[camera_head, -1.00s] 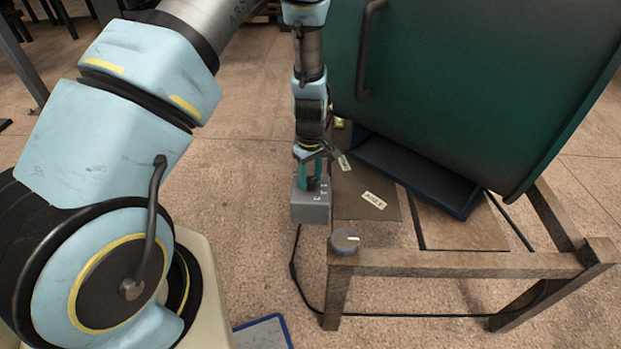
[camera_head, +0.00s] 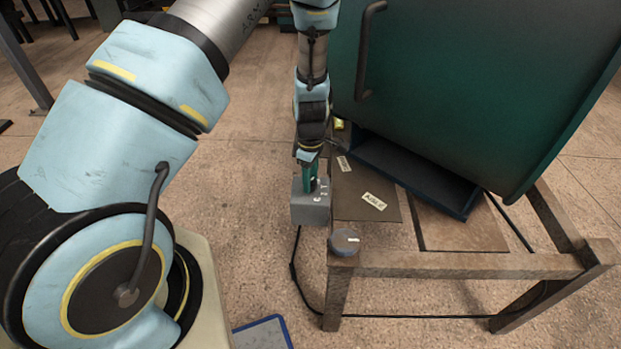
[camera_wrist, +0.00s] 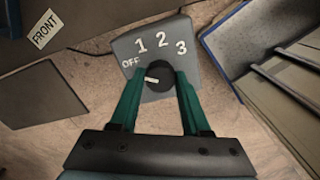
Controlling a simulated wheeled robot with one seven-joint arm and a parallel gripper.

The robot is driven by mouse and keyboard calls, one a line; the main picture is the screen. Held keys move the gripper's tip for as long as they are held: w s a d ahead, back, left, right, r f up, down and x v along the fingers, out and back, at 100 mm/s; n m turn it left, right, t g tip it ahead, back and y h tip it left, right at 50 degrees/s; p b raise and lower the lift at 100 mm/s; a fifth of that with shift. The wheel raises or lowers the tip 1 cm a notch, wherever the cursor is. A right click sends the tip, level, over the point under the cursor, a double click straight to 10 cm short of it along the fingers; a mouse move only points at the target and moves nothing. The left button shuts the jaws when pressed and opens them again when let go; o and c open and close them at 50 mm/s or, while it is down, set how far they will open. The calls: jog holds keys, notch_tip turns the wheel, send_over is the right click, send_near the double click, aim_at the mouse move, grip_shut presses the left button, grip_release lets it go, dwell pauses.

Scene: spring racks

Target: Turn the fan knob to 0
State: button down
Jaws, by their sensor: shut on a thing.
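The fan control is a grey box (camera_head: 311,211) at the left edge of the bench. In the wrist view the box (camera_wrist: 186,42) is marked OFF, 1, 2 and 3 in white, with no 0 mark. Its black round knob (camera_wrist: 166,93) has a white pointer facing left, toward the OFF mark. My gripper (camera_wrist: 160,84) is above the box, with its green fingers shut on either side of the knob. In the head view the gripper (camera_head: 310,181) stands over the box, and its fingers partly hide the knob.
A second round grey knob (camera_head: 344,241) sits on the bench's near corner. A large green cabinet (camera_head: 470,90) and a blue tray (camera_head: 467,212) stand to the right. Paper labels (camera_head: 374,201) lie on the board. A black cable (camera_head: 293,269) hangs below the box.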

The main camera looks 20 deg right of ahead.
jog(key=shift+c, duration=1.8)
grip_release()
notch_tip(320, 180, up, 11)
jog(key=b, duration=0.1)
jog(key=shift+f, duration=0.1)
